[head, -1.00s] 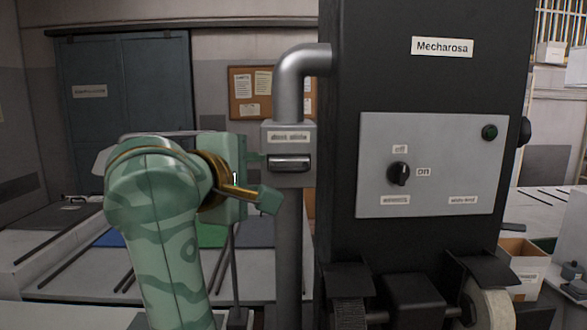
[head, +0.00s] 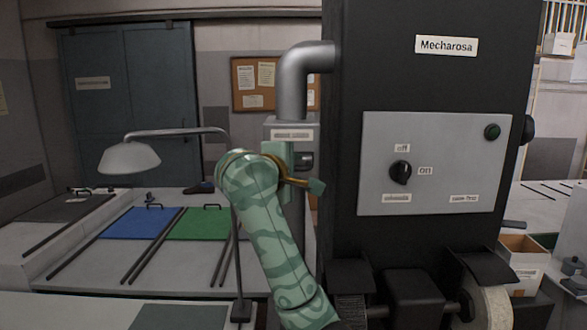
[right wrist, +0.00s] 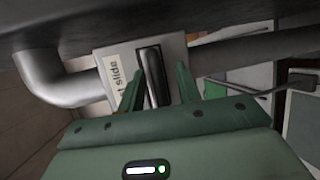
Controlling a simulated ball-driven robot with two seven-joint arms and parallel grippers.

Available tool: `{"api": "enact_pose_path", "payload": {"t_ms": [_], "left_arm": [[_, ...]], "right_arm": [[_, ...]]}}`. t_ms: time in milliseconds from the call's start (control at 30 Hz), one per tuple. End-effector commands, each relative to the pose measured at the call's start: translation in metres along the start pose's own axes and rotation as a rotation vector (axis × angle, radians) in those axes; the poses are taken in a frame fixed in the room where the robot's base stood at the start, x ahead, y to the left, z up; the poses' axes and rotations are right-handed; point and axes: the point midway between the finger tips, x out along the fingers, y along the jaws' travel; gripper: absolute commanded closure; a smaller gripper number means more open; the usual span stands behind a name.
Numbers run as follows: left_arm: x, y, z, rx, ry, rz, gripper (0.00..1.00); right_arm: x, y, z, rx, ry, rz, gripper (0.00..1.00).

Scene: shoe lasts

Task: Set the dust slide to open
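The dust slide is a grey box (head: 291,125) with a "dust slide" label on the pipe beside the black machine. Its dark handle (head: 305,161) is partly hidden behind my right gripper (head: 304,173) in the head view. In the right wrist view the dark handle (right wrist: 152,72) lies between the two green fingers of my right gripper (right wrist: 160,72). The fingers are apart, one on each side of the handle. The left finger is close to it and a gap shows at the right finger; contact cannot be told. My left gripper is not in view.
The black machine (head: 430,80) stands right of the slide, with a grey panel (head: 440,190) carrying an off/on knob (head: 400,172). A bent grey pipe (head: 291,80) rises above the slide box. A lamp (head: 130,158) and a table with blue and green mats (head: 140,223) are left.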

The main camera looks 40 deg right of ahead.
Motion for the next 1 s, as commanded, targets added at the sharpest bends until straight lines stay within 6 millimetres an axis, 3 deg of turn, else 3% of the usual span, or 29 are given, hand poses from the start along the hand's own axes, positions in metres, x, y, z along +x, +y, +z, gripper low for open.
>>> {"api": "enact_pose_path", "payload": {"t_ms": [133, 233, 267, 467, 800, 1000], "left_arm": [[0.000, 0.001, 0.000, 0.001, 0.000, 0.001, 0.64], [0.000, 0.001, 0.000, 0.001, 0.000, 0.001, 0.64], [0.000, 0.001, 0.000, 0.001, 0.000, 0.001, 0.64], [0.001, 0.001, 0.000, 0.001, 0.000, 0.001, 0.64], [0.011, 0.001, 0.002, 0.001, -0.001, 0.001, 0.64], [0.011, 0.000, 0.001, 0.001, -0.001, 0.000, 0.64]], "right_arm": [[0.000, 0.000, 0.000, -0.001, 0.000, 0.000, 0.69], [0.000, 0.000, 0.000, -0.001, 0.000, 0.000, 0.97], [0.000, 0.000, 0.000, -0.001, 0.000, 0.000, 1.00], [-0.005, -0.002, 0.000, -0.001, 0.002, 0.000, 1.00], [-0.061, -0.016, 0.023, 0.002, 0.005, 0.000, 1.00], [-0.068, -0.017, 0.027, -0.001, 0.001, -0.001, 1.00]]}}
